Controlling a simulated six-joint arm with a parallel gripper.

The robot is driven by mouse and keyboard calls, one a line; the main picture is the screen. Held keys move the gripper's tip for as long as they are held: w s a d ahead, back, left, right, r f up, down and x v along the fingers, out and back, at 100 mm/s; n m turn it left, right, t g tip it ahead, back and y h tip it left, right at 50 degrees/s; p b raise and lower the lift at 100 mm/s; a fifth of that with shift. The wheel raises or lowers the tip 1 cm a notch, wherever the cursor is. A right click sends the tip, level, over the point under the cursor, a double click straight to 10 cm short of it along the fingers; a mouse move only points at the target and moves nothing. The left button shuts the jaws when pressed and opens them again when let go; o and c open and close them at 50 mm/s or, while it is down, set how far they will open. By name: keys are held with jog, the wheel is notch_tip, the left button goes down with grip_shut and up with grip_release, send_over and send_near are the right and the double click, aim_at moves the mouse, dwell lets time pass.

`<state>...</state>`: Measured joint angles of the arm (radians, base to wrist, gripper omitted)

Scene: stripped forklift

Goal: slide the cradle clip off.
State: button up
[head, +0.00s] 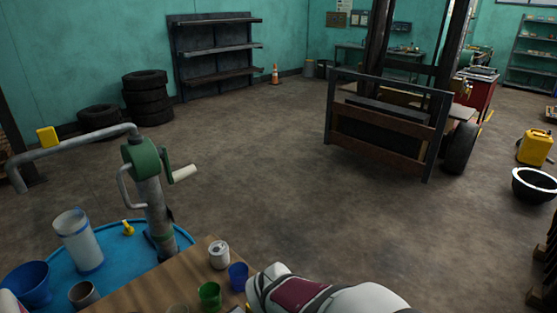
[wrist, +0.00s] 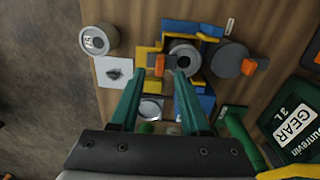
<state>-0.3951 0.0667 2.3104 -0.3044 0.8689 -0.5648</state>
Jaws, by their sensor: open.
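In the wrist view my gripper (wrist: 160,73) is open, its two green fingers reaching up the picture. A small orange piece (wrist: 160,65), which looks like the cradle clip, shows in the gap between the fingertips. It sits at a yellow cradle (wrist: 147,58) beside a round metal part with a dark centre (wrist: 184,55). I cannot tell whether either finger touches the orange piece. Blue blocks (wrist: 180,28) lie around the cradle. The fingers hide part of the cradle's lower side. The head view shows neither the cradle nor my gripper.
A can (wrist: 98,40) and a white card (wrist: 117,72) lie left of the cradle. A dark round part with an orange tab (wrist: 230,58) is right of it. A green gear-oil container (wrist: 298,115) stands at the right. A blue drum (head: 105,268) adjoins the wooden bench (head: 150,290).

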notch_tip(320, 180, down, 4)
jog(key=shift+r, duration=0.25)
grip_shut()
jog(key=shift+d, duration=0.1)
dwell(1.2)
